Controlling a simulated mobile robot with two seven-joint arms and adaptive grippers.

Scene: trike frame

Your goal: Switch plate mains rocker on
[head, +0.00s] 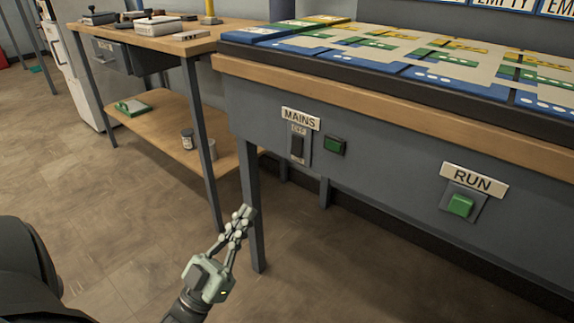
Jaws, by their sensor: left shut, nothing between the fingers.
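The mains switch plate (304,145) is on the grey front panel of the bench, below a white label reading MAINS (300,119). Its dark rocker (297,147) sits in the plate under a small marking that appears to read OFF. A dark green square lamp or button (334,146) is just right of the plate and looks unlit. My left gripper (243,214) is shut and empty, below and left of the plate, well apart from it, near the bench's front leg. My right gripper is not in view.
A green RUN button (460,205) under a RUN label (473,180) is further right on the panel. The bench's wooden edge (400,98) overhangs the panel. A side table (195,45) with a lower shelf stands at left. The floor in front is clear.

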